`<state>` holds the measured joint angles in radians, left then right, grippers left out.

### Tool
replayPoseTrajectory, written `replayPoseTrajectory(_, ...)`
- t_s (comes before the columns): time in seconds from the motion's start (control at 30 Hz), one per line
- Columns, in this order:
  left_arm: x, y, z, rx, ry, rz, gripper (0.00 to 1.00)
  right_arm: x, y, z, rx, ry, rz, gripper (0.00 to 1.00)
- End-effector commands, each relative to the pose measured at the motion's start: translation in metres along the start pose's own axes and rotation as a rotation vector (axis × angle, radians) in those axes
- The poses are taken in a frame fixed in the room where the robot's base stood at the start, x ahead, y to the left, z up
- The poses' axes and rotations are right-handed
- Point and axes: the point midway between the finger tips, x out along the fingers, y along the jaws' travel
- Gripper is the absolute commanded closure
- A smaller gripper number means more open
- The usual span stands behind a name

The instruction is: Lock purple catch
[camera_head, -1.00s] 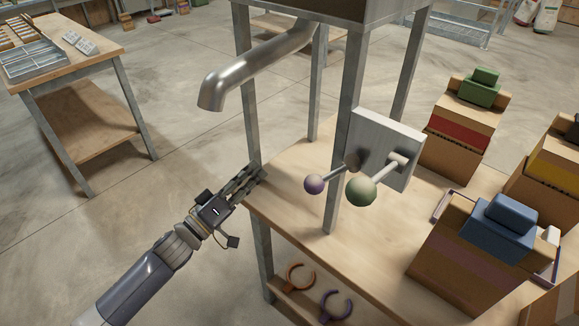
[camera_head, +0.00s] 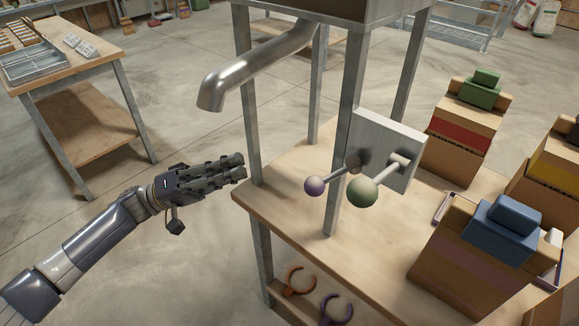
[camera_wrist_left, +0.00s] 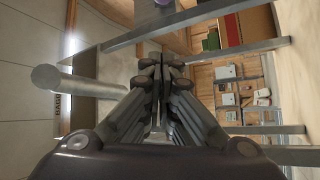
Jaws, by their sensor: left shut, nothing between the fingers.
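A purple ball knob (camera_head: 315,186) sits on the end of a rod from the grey metal plate (camera_head: 385,148). A purple open ring (camera_head: 336,309) shows low under the bench, cut by the bottom edge. My left gripper (camera_head: 242,168) is shut and empty at the left edge of the bench, left of the purple knob and apart from it. My right gripper is out of view.
A metal spout (camera_head: 250,75) hangs above my left gripper; steel posts (camera_head: 345,130) stand around the bench (camera_head: 290,225). An orange open ring (camera_head: 300,281) is below it. A box with blue blocks (camera_head: 470,250) stands at right. The floor left of the bench is open.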

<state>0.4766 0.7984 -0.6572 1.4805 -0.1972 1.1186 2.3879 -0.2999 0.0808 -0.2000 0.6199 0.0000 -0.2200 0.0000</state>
Motion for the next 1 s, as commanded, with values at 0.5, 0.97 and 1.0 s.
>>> replayPoseTrajectory(0.5,0.063,0.003,-0.001,0.001,0.000,0.005,1.00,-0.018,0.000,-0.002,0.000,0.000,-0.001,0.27)
replayPoseTrajectory(0.97,0.109,0.001,0.032,-0.001,0.002,0.000,1.00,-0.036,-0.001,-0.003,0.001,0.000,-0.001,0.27)
replayPoseTrajectory(1.0,0.110,0.001,0.035,-0.001,0.002,0.001,1.00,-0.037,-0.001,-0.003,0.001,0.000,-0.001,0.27)
